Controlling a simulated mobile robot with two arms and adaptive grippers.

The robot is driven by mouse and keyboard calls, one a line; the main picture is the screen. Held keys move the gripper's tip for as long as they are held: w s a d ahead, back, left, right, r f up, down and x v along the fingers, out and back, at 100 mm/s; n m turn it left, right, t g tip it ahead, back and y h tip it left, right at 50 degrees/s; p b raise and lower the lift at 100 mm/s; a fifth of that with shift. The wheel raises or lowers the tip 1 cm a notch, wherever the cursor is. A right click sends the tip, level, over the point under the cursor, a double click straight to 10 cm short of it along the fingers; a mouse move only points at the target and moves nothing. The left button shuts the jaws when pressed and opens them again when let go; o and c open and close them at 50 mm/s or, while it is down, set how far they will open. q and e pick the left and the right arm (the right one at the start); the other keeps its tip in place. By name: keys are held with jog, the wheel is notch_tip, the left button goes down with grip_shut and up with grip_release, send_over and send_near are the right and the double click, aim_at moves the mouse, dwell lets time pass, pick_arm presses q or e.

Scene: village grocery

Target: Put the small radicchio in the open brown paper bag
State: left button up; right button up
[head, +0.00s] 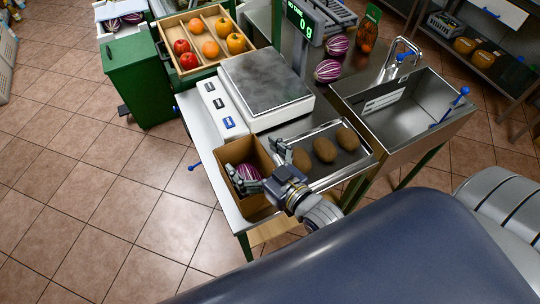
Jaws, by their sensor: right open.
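The open brown paper bag (262,156) stands on the metal counter in front of the scale. A small purple and white radicchio (248,172) shows inside its opening, partly hidden by my gripper. My right gripper (261,165) is open over the bag's right side. One finger reaches across the opening beside the radicchio, and the other is at the bag's right edge. I cannot tell whether a finger touches the radicchio. My left gripper is not in view.
A metal tray (350,169) with three brown oval items lies right of the bag. The scale (267,82) stands behind, with two more radicchios (327,71) beyond it. A sink (402,107) is at right. A produce crate (166,43) stands at the back left.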

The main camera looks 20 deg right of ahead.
jog(key=v, duration=1)
jog(key=shift+s, duration=0.15)
jog(key=shift+d+r, duration=0.1)
jog(key=s+d+f+m+g+h, duration=0.1)
jog(key=s+d+f+g+h, duration=0.15)
jog(key=f+g, duration=0.35)
jog(key=s+d+f+g+h, duration=0.1)
jog(key=s+d+f+g, duration=0.1)
jog(key=s+f+g, duration=0.3)
notch_tip(320, 180, down, 27)
jog(key=s+g+b, duration=0.1)
jog(key=g+b, duration=0.1)
jog(key=b, duration=0.1)
jog(key=s+d+f+g+b, duration=0.1)
jog(key=s+d+f+b, duration=0.1)
jog(key=s+f, duration=1.5)
notch_tip(320, 180, down, 2)
jog(key=shift+d+f, duration=0.25)
jog(key=shift+d, duration=0.05)
